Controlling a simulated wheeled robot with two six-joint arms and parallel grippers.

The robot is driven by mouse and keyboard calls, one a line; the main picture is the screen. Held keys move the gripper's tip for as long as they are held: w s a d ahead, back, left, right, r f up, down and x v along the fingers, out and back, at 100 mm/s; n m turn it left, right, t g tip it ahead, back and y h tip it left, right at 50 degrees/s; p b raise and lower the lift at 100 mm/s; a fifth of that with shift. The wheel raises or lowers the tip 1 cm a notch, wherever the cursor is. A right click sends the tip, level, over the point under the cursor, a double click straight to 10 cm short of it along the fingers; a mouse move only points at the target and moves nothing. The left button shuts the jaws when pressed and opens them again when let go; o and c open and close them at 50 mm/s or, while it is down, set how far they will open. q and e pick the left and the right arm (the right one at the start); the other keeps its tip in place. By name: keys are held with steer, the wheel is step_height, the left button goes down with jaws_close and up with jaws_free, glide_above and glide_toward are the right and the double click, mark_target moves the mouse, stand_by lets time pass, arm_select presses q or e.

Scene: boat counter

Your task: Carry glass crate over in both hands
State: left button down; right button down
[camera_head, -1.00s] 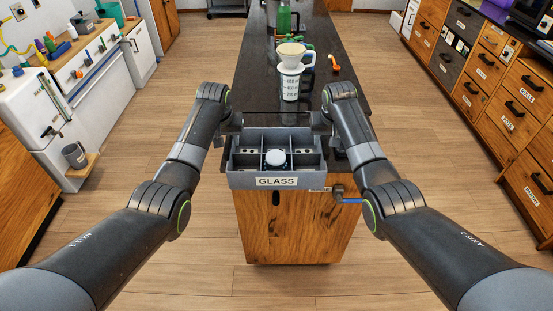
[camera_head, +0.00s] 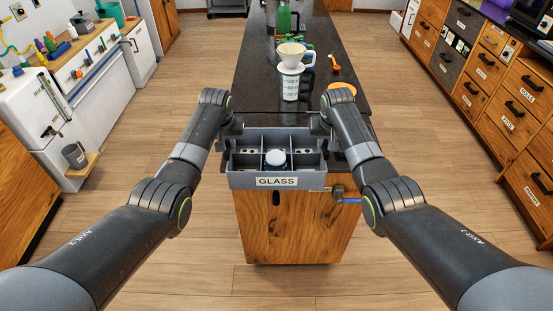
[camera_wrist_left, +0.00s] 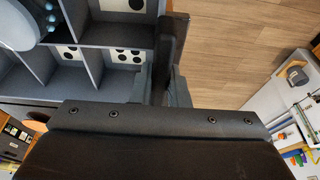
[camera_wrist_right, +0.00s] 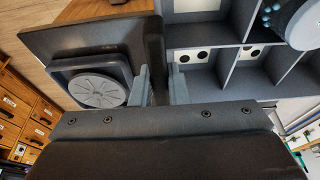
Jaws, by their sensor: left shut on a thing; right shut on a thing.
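The grey glass crate (camera_head: 235,181), labelled GLASS, has several compartments and looks level at the near end of the dark counter. A white-capped item (camera_head: 275,158) stands in its middle compartment; its pale round top also shows in the left wrist view (camera_wrist_left: 22,20). My left gripper (camera_head: 231,130) is shut on the crate's left side wall. Its fingers (camera_wrist_left: 171,62) show at that wall. My right gripper (camera_head: 320,130) is shut on the right side wall, with its fingers (camera_wrist_right: 160,75) there. Whether the crate's underside touches the counter is hidden.
The dark counter (camera_head: 262,80) runs away behind the crate. A measuring jug (camera_head: 290,88) with a white dripper (camera_head: 291,57), a green bottle (camera_head: 284,18) and an orange spoon-like item (camera_head: 335,64) stand farther back. A blue-handled fitting (camera_head: 348,200) sticks out front right. Floor is clear either side.

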arm_select(q)
steer(key=shift+w+r, duration=0.1)
steer(key=shift+r, duration=0.05)
arm_select(e)
steer(key=shift+w+r, duration=0.1)
steer(key=shift+r, duration=0.05)
